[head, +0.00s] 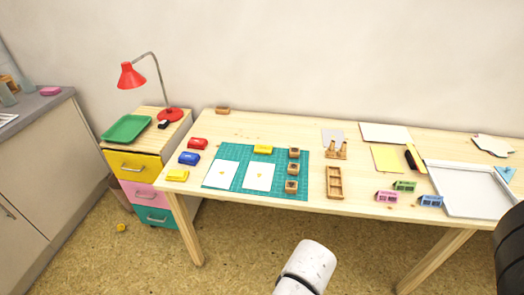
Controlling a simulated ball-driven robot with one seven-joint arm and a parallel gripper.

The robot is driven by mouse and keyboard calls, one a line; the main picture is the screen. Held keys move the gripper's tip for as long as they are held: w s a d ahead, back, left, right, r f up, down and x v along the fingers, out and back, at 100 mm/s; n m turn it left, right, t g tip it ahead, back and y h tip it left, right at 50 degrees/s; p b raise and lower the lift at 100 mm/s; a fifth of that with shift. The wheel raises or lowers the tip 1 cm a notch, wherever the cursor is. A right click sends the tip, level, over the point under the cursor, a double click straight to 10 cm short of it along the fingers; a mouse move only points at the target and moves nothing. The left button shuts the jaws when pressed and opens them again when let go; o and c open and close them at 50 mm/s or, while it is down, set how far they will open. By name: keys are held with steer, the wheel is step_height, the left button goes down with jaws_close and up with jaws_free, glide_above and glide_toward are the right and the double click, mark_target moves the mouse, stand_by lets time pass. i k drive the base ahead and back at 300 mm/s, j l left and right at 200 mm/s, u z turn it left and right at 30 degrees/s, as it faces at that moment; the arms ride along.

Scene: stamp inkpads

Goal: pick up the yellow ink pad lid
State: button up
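A yellow ink pad block (177,175) lies at the table's left front corner, in line with a blue one and a red one. A flat yellow piece (263,149) lies at the back edge of the green cutting mat (224,188). A small yellow object (121,227) lies on the floor, left of the table. I cannot tell which of them is the lid. My white arm shows at the bottom centre, short of the table; my gripper is not in view.
A blue pad (189,158) and a red pad (198,143) lie behind the yellow block. Wooden stamps (293,170) stand on the mat's right side. A drawer unit (135,168) stands left of the table. The floor before the table is clear.

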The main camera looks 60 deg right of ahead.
mark_target(264, 149)
steer(key=i+z, duration=0.2)
steer(key=i, duration=0.25)
steer(key=i+j+z, duration=0.2)
steer(key=i, duration=0.25)
steer(key=i+j+z, duration=0.2)
steer(key=i, duration=0.25)
